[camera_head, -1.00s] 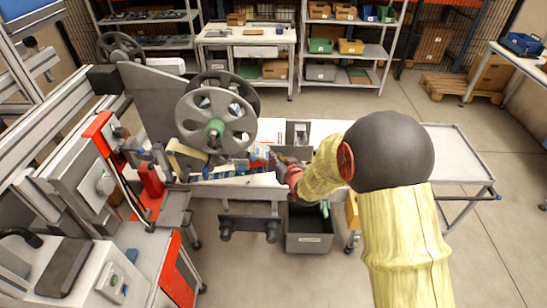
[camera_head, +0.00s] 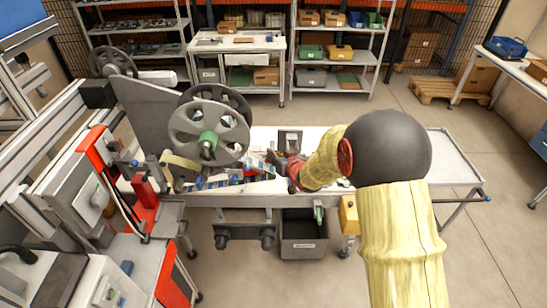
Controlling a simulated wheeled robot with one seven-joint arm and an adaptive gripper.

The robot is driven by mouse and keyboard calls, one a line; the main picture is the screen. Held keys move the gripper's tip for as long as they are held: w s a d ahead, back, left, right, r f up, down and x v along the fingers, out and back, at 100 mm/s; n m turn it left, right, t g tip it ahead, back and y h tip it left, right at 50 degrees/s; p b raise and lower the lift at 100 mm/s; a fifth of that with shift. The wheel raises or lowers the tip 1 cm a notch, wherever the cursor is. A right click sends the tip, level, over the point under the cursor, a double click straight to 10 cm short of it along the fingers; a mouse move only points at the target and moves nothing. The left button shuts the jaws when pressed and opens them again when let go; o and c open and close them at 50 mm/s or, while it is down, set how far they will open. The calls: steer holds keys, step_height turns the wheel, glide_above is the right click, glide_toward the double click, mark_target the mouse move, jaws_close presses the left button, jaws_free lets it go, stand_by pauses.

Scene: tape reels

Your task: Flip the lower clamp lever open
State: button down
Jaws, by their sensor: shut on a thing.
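My gripper (camera_head: 273,161) is dark and small in the head view, at the end of my arm, over the white bench just right of the large grey reel (camera_head: 208,138). Its fingers are shut on a small part beside the row of coloured pieces (camera_head: 238,179). I take this part to be the lower clamp lever, but the fingers hide most of it and its angle cannot be made out. The reel has a green hub and stands upright at the left of the bench.
A grey block (camera_head: 290,140) stands on the bench behind my gripper. A red post (camera_head: 144,190) and a machine frame crowd the left. A grey bin (camera_head: 304,235) stands below the bench front. The bench's right end (camera_head: 455,165) is clear.

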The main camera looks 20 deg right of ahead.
steer(key=shift+w+d+r, duration=0.1)
steer(key=shift+w+r, duration=0.05)
steer(key=shift+r, duration=0.1)
steer(key=c, duration=2)
jaws_free()
steer(key=shift+d, duration=0.1)
steer(key=shift+c, duration=0.2)
steer(key=shift+o, duration=1.4)
steer(key=shift+f, duration=0.2)
steer(key=shift+s, duration=0.2)
steer(key=v, duration=0.8)
